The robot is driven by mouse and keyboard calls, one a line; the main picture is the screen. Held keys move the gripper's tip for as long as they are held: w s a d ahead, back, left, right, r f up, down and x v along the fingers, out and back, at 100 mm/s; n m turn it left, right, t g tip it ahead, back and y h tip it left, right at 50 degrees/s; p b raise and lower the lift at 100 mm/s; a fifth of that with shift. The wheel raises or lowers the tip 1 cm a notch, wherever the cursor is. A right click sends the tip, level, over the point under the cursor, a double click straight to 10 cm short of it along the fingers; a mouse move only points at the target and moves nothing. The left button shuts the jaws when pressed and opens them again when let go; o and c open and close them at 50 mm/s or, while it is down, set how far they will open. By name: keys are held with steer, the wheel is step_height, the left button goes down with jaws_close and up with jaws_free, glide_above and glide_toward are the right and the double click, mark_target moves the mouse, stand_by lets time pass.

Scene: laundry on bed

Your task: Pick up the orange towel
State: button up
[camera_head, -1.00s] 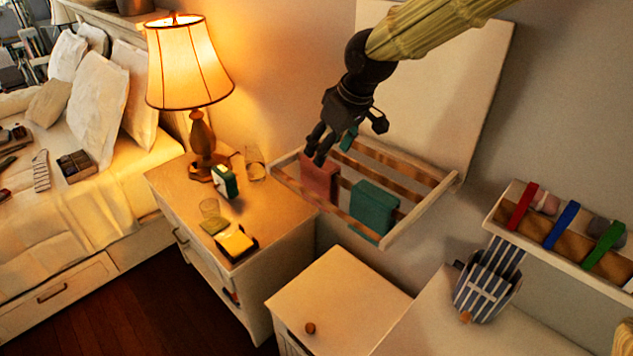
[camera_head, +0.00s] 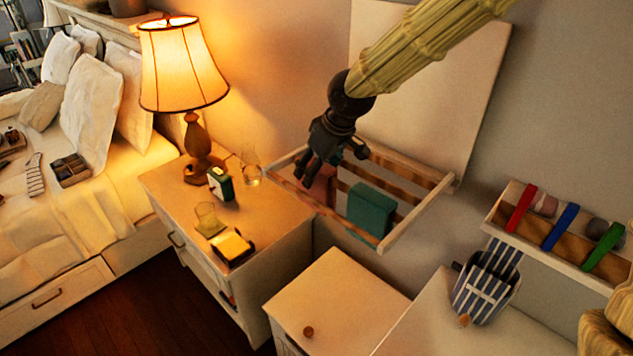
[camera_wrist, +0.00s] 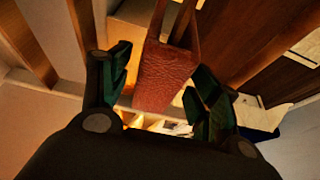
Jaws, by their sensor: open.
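The orange towel (camera_head: 322,188) hangs over a wooden bar of the wall-mounted drying rack (camera_head: 418,212), looking reddish in this light. My gripper (camera_head: 313,180) is above and partly in front of it in the head view and hides part of it. In the wrist view the towel (camera_wrist: 165,78) hangs between the two green-padded fingers of my gripper (camera_wrist: 157,95). The fingers are open, with a visible gap on each side of the cloth. A teal towel (camera_head: 371,210) hangs on the rack just right of the orange one.
A lit lamp (camera_head: 183,65) and a small clock (camera_head: 221,183) stand on the nightstand (camera_head: 165,190) to the left. A shelf (camera_head: 545,243) with coloured strips is at the right. A striped bag (camera_head: 486,285) hangs below it.

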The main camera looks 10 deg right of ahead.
steer(key=shift+p+x, duration=0.9)
steer(key=shift+x, duration=1.5)
steer(key=shift+d, duration=0.15)
steer(key=c, duration=1.1)
